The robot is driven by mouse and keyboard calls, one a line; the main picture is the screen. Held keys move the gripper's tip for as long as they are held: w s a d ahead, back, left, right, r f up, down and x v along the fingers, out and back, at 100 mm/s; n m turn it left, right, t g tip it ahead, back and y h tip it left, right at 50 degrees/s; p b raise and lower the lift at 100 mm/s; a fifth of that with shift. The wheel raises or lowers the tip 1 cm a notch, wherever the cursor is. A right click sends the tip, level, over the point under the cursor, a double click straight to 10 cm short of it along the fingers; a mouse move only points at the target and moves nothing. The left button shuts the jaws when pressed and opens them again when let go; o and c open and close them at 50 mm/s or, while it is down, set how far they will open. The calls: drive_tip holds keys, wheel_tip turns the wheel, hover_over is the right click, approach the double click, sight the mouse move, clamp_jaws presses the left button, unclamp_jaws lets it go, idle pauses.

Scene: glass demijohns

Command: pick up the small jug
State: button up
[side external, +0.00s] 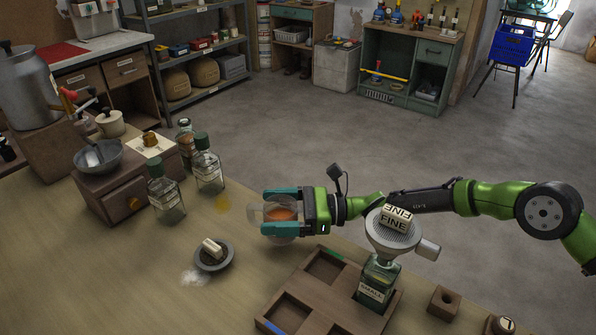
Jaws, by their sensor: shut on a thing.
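A clear, round glass jug (284,214) with orange-brown contents is between the teal fingers of my gripper (272,212), near the far edge of the wooden table. My gripper reaches in from the right and is shut on the jug. The fingers cover parts of its near and far sides. I cannot tell whether its base touches the table. A square glass bottle labelled SMALL (374,288) stands in the wooden tray (290,315). A funnel or sieve (392,236) marked FINE sits over its top.
Several green-capped glass bottles (167,200) stand left of my gripper, beside a wooden box (118,197) bearing a metal bowl (98,157). A small dark dish (214,262) holds a pale cylinder, with white powder beside it. A wooden block (443,303) lies right of the tray. The table's left front is clear.

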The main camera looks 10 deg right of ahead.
wheel_tip(320, 180, up, 19)
drive_tip(key=s+d+m+t, duration=0.1)
drive_tip(key=d+t, duration=0.1)
drive_tip(key=s+d+m+t+h, duration=0.3)
drive_tip(key=s+d+m+t, duration=0.1)
drive_tip(key=m+t, duration=0.1)
drive_tip(key=shift+s+d+r+t, duration=0.2)
drive_tip(key=shift+s+t, duration=0.1)
drive_tip(key=shift+t, duration=0.5)
